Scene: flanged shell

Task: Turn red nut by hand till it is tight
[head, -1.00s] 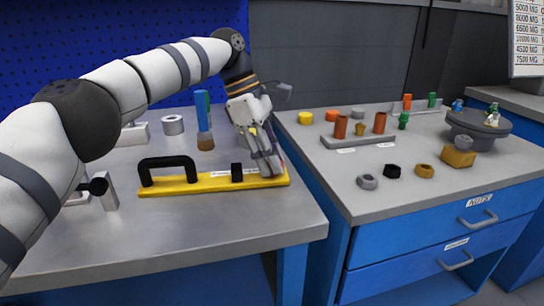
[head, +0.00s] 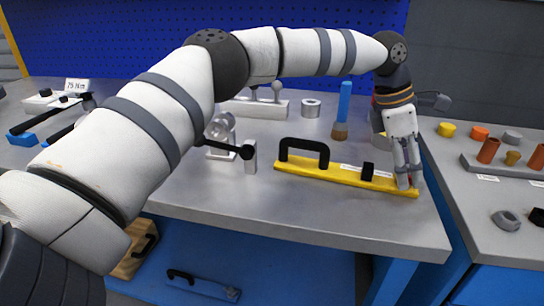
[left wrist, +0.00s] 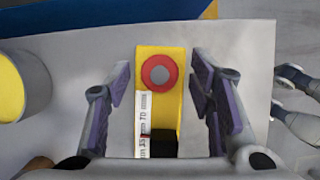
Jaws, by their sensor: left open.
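The red nut (left wrist: 173,74) is a red ring around a grey stud at the end of the yellow bar (left wrist: 145,54). In the head view the yellow bar (head: 327,177) lies on the left bench with a black handle (head: 304,146) on it. My left gripper (head: 408,183) points down over the bar's right end and hides the nut there. In the left wrist view my left gripper (left wrist: 160,78) is open. Its purple-padded fingers stand on either side of the nut, with visible gaps.
A blue-handled brush (head: 344,103) stands behind the bar. A metal fixture with a black lever (head: 247,152) is left of it. The bench's right edge and a second bench with nuts (head: 507,220) are near.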

